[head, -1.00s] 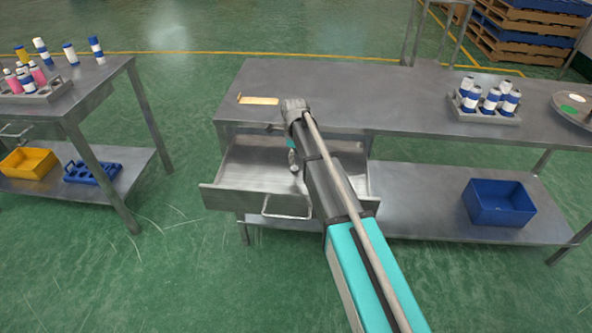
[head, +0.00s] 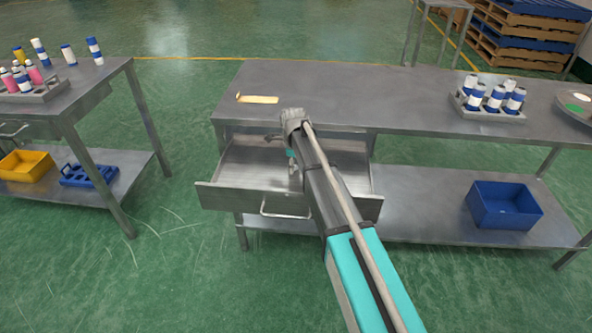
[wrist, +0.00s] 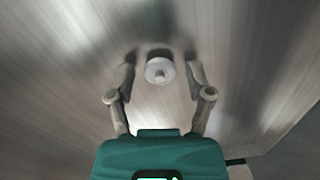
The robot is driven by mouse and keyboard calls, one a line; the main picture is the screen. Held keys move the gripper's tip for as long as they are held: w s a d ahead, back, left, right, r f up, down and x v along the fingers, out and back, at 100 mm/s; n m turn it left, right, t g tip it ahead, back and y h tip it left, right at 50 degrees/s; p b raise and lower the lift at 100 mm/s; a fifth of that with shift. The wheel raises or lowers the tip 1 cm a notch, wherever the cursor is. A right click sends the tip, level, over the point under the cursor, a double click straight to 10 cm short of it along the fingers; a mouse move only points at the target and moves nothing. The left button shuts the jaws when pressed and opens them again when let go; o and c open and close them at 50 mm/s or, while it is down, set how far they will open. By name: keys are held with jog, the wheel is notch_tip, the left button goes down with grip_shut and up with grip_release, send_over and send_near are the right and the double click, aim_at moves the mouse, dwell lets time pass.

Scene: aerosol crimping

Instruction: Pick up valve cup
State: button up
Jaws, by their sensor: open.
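The valve cup (wrist: 159,71) is a small round pale disc with a short stem in its middle. In the wrist view it sits on a bare metal surface, just ahead of and between the fingertips. My gripper (wrist: 158,80) is open, with one finger on each side of the cup and a visible gap to it. In the head view my arm reaches over the open drawer (head: 235,172) of the bench, and its gripper end is mostly hidden. I cannot make out the cup in the head view.
The drawer front (head: 232,199) with its handle stands out below the bench top (head: 340,90). A rack (head: 488,113) of cans stands at the right. A blue bin (head: 503,206) is on the lower shelf.

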dwell(0.3)
jog(key=c, duration=0.6)
jog(key=shift+r, duration=0.15)
notch_tip(320, 180, up, 3)
jog(key=p, duration=0.3)
jog(key=s+d+r+p, duration=0.9)
jog(key=s+p, duration=0.1)
jog(key=s, duration=0.1)
jog(key=shift+r, duration=0.4)
dwell(0.9)
